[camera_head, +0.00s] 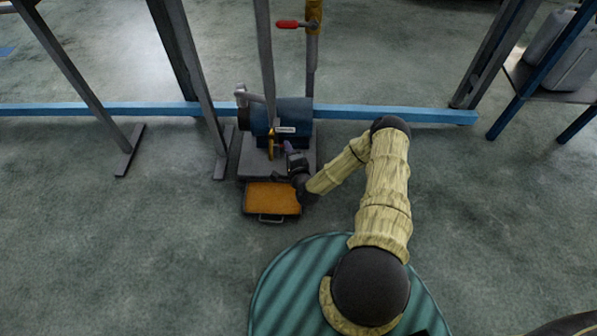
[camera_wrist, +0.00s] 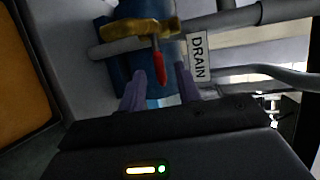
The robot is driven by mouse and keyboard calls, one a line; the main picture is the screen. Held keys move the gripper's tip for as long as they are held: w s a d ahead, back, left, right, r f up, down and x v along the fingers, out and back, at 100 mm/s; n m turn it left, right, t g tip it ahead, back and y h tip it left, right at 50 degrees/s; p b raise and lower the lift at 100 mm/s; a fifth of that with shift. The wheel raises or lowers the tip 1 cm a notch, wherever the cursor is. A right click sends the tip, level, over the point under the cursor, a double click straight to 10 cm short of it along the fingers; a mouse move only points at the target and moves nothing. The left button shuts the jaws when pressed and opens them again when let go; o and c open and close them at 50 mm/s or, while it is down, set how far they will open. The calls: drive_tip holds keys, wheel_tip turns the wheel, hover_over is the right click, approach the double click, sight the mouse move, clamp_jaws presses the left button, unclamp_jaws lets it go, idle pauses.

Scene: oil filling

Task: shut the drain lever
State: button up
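The drain lever (camera_wrist: 159,66) is a short red handle on a brass valve (camera_wrist: 140,29) in the wrist view. It points down the picture, toward my gripper. A white DRAIN label (camera_wrist: 198,57) is right of it. My gripper (camera_wrist: 159,92) is open, with one purple-grey finger on each side of the lever's free end. I see gaps beside the lever, and no grip on it. In the head view, my gripper (camera_head: 287,148) is low in front of the blue machine (camera_head: 294,112), close to the brass valve (camera_head: 271,144). The lever cannot be made out there.
An orange-filled tray (camera_head: 272,198) lies on the floor below the machine. A blue beam (camera_head: 390,114) and grey posts (camera_head: 205,90) frame the machine. Another red lever (camera_head: 288,25) is on a pipe above. The floor left of the tray is clear.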

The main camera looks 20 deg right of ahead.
drive_tip(key=s+r+p, duration=0.2)
drive_tip(key=s+p, duration=0.2)
drive_tip(key=s, duration=1)
drive_tip(key=shift+r+p, duration=0.25)
drive_tip(key=shift+p, duration=0.15)
drive_tip(key=shift+w+d, duration=0.1)
